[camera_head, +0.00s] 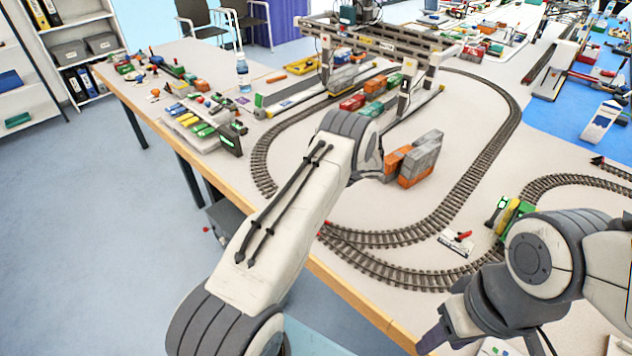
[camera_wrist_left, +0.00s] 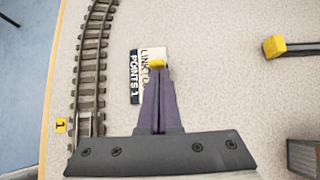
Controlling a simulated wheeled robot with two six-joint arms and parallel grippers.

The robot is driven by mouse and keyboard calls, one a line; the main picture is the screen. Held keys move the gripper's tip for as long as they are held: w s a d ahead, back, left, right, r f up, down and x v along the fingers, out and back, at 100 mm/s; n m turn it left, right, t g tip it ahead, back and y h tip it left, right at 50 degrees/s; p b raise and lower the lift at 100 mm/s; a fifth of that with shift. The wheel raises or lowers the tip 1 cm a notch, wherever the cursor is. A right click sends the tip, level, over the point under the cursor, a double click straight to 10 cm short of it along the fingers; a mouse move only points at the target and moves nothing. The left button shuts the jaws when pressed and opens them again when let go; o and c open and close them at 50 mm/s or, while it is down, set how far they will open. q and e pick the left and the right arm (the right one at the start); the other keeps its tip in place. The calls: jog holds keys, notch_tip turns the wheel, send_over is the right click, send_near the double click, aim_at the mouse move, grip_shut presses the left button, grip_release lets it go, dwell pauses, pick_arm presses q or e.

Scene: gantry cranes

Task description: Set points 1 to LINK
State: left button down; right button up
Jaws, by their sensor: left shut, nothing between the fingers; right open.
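In the left wrist view a small plate (camera_wrist_left: 134,88) lettered "POINTS 1" and "LINK" lies on the pale tabletop beside the track. My left gripper (camera_wrist_left: 157,66) is shut and empty, its purple fingers over the plate and hiding part of its lettering. A small yellow piece shows at its fingertips; I cannot tell whether it is a lever handle. In the head view my left forearm hides that gripper. My right gripper (camera_head: 434,342) is open at the table's front edge, partly cut off by the frame.
A yellow "1" marker (camera_wrist_left: 61,125) stands by the track (camera_wrist_left: 92,55). In the head view a white plate with a red lever (camera_head: 457,241) lies inside the track bend. Orange and grey containers (camera_head: 412,160) stand beyond my left arm. The gantry crane (camera_head: 385,45) is at the back.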

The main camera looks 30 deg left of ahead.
pick_arm(q)
jog(key=shift+w+a+r+h+p, duration=0.1)
jog(key=shift+a+r+h+p, duration=0.45)
jog(key=shift+h, duration=0.35)
jog(key=shift+a+g+h, duration=0.3)
jog(key=shift+a+h, duration=0.05)
jog(key=shift+h, duration=0.05)
jog(key=shift+d+f, duration=0.1)
jog(key=shift+f, duration=0.15)
jog(key=shift+r, duration=0.15)
jog(key=shift+r+p, duration=0.55)
jog(key=shift+r, duration=0.15)
